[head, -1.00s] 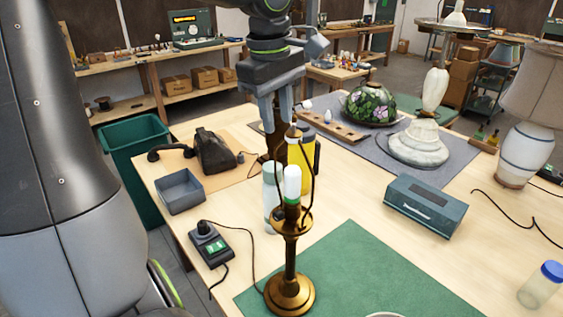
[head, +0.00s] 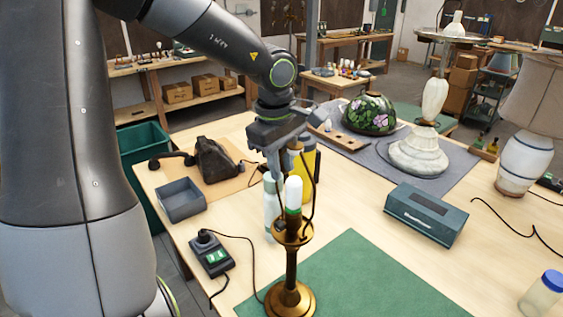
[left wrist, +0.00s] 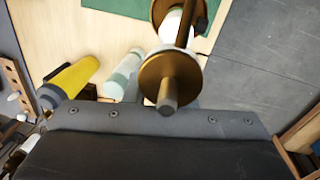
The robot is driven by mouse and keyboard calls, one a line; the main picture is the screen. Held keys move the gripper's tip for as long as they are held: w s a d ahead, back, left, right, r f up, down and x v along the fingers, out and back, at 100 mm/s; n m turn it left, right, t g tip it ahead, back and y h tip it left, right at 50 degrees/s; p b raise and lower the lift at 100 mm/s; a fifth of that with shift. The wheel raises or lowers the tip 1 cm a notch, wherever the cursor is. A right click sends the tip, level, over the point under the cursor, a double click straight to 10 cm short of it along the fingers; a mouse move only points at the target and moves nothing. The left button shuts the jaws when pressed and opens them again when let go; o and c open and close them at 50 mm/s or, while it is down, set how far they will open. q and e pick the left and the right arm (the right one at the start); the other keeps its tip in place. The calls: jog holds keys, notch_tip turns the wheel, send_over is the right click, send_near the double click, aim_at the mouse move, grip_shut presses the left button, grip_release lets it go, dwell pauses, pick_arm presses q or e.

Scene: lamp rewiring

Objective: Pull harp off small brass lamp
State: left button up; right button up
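The small brass lamp (head: 290,262) stands upright at the green mat's left part, with a white bulb-like piece (head: 293,193) on its upper cup. The dark, thin harp (head: 312,190) rises around that white piece; its top is hidden behind my left gripper (head: 288,165). That gripper points down right over the lamp, its fingers seeming apart on either side of the harp's top. In the left wrist view, a brass disc with a short stem (left wrist: 168,92) lies just ahead of the gripper body. I cannot tell whether the fingers touch it. My right gripper is out of view.
A pale bottle (head: 271,212) and a yellow bottle (head: 306,165) stand close behind the lamp. A small black device (head: 211,255) with a cord is to its left, a grey tray (head: 181,200) beyond. A teal box (head: 426,212) sits right. The green mat (head: 365,275) is mostly clear.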

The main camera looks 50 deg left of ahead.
pick_arm(q)
grip_shut()
jog(key=shift+r, duration=0.1)
jog(key=shift+r+p, duration=0.6)
jog(key=shift+r, duration=0.45)
notch_tip(320, 180, up, 15)
jog(key=p, duration=0.6)
jog(key=shift+r+p, duration=0.15)
jog(key=shift+p, duration=0.15)
